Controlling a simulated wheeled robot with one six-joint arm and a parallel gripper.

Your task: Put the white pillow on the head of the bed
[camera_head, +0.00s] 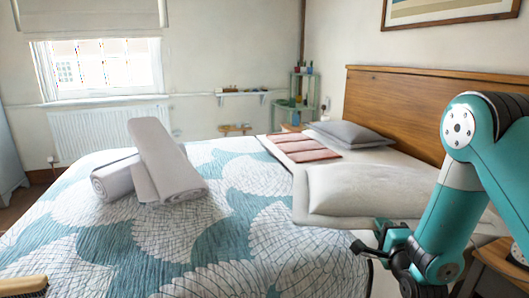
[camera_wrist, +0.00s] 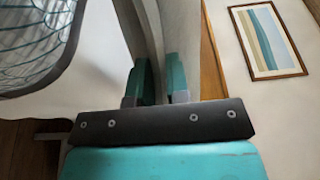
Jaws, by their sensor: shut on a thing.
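The white pillow (camera_head: 365,185) is over the near side of the bed (camera_head: 225,225), toward the wooden headboard (camera_head: 400,105). My gripper (camera_head: 376,240) is at the pillow's near edge and is shut on it. In the wrist view, the pillow (camera_wrist: 148,30) runs up from between my two fingertips (camera_wrist: 160,85), and the headboard (camera_wrist: 211,65) stands just to its right. I cannot tell whether the pillow's underside touches the bed. The part of the pillow toward the right is hidden behind my arm.
A grey pillow (camera_head: 347,134) lies at the far side of the head, beside a folded pink cloth (camera_head: 302,148). Rolled grey towels (camera_head: 165,165) lie on the patterned quilt. A wooden nightstand (camera_head: 497,262) stands close by my arm at the right.

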